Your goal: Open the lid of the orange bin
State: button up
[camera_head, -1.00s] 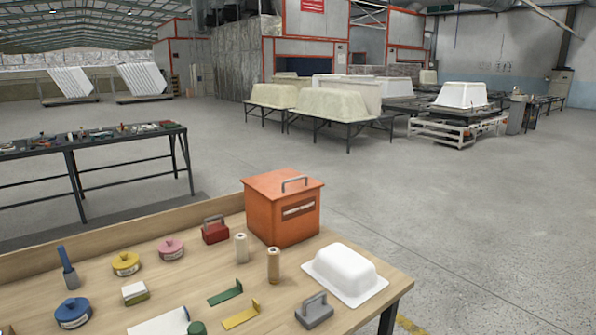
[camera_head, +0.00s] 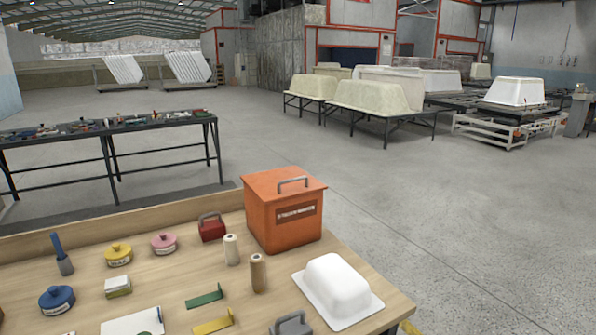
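The orange bin (camera_head: 284,217) stands upright near the back right of the wooden table. It is a box with a dark label on its front face. Its lid (camera_head: 284,184) is shut and has a grey bar handle (camera_head: 293,181) on top. My gripper is not in view, so its state and its distance from the bin do not show.
Two spools (camera_head: 258,273), a red block with a handle (camera_head: 212,227) and several round tins stand to the left. Open grey floor (camera_head: 480,220) lies beyond the right edge.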

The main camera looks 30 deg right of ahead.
aim_at(271, 186)
jog(key=l+u, duration=0.1)
jog(key=l, duration=0.4)
jog(key=k+l+u, duration=0.15)
jog(key=l, duration=0.35)
jog(key=l+u, duration=0.15)
jog(key=l, duration=0.9)
jog(key=i+l, duration=0.3)
jog(key=i, duration=0.1)
